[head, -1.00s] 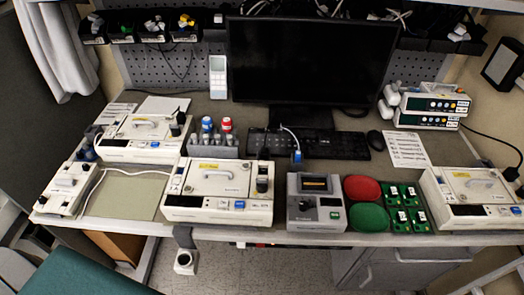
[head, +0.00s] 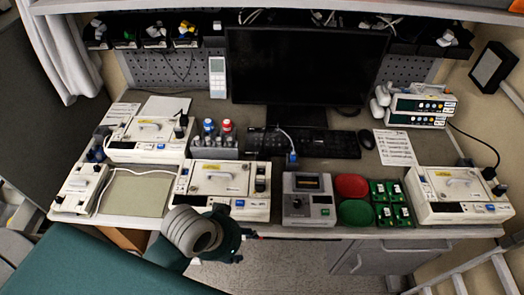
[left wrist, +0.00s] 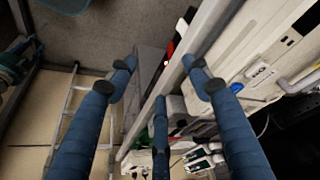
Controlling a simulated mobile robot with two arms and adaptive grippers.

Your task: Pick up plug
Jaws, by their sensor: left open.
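No plug can be made out with certainty. A small blue connector (head: 292,157) on a white cable stands at the keyboard's front edge in the head view. A dark cable end (head: 489,174) is at the far-right pump. My left gripper (head: 238,236) is below the desk's front edge, in front of the middle pump, far from both. In the left wrist view its three blue fingers (left wrist: 158,75) are spread with nothing between them. My right gripper is not in view.
White pumps stand on the desk at left, middle (head: 220,190) and right (head: 462,195). A grey device (head: 309,200), a red lid (head: 351,185) and a green lid (head: 355,213) lie between. The monitor (head: 305,65) stands behind. Floor is open below the desk's front edge.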

